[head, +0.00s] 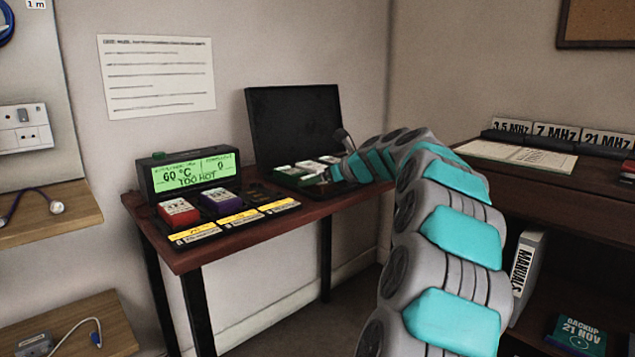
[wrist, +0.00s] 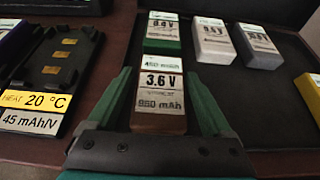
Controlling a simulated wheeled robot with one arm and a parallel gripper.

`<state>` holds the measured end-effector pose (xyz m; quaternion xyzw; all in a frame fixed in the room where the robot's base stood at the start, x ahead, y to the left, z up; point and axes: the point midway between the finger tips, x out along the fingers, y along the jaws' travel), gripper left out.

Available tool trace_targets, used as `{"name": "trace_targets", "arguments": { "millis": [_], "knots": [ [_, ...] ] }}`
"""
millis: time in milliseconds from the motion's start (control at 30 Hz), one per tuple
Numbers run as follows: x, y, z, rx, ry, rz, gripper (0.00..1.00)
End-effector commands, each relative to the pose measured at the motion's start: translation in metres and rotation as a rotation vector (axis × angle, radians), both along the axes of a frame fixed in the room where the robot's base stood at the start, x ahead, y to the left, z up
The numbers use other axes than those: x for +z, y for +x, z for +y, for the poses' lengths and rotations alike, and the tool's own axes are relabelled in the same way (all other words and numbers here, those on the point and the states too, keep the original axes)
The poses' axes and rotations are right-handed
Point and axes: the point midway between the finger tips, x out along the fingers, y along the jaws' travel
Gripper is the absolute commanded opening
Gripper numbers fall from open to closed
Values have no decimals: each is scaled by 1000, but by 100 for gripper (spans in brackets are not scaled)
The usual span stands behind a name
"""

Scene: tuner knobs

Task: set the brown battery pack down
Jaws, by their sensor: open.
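The brown battery pack (wrist: 158,122), with a white label reading 3.6 V and 950 mAh, shows in the wrist view. It lies upright at the left front part of a dark tray (wrist: 235,105). My gripper (wrist: 159,76) is open, with one green finger on each side of the pack. Whether a finger touches it, or whether its underside is fully on the tray, I cannot tell. In the head view my gripper (head: 334,173) is over the tray at the back right of the table, and I cannot make out the brown pack there.
Green (wrist: 160,46), white (wrist: 212,43) and grey (wrist: 258,48) packs stand behind; a yellow pack (wrist: 309,90) is right. An empty charger slot (wrist: 63,58) labelled 20 °C is left.

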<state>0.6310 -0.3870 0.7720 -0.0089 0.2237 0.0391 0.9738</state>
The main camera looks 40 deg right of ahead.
Motion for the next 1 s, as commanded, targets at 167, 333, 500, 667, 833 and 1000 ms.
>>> {"name": "trace_targets", "arguments": {
  "millis": [167,333,500,667,833,1000],
  "knots": [
    [16,-28,-4,-4,-1,-3,84],
    [33,-61,-7,-6,-4,-5,84],
    [43,-87,-8,-3,0,-2,84],
    [51,-102,-9,-2,0,-2,84],
    [52,-106,-9,-2,-1,-1,84],
    [52,-106,-9,-2,-1,-1,84]
  ]
}}
